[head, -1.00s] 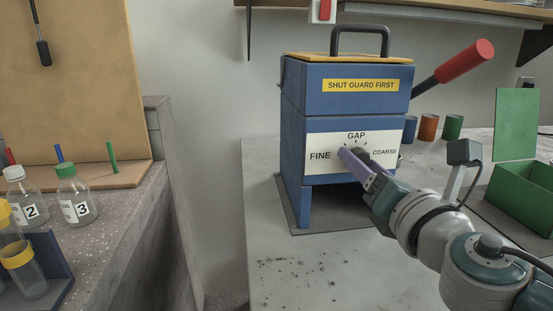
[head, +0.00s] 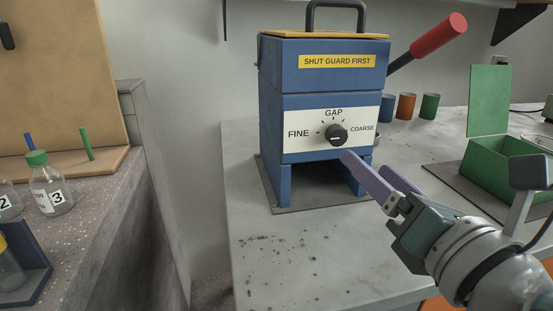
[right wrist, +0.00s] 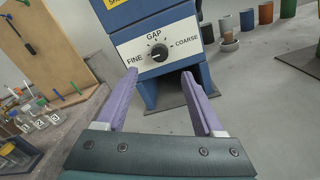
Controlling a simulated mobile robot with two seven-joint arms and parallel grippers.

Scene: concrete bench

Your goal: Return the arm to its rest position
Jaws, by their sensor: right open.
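My right gripper (head: 370,160) is open and empty, its purple fingers in front of and below the gap knob on the blue machine (head: 322,100). The black knob (head: 336,134) sits on a white panel (head: 304,120) marked GAP, FINE and COARSE, and the fingers are clear of it. In the right wrist view the open fingers (right wrist: 160,74) frame the space just under the knob (right wrist: 159,52), with nothing between them. I cannot tell the knob's exact setting. My left gripper is out of view.
A red-handled lever (head: 438,36) sticks out to the machine's right. An open green box (head: 500,172) stands at the right, with small coloured cylinders (head: 407,105) behind. Bottles (head: 50,184) and a rack (head: 30,272) are at the left. The bench front is largely clear.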

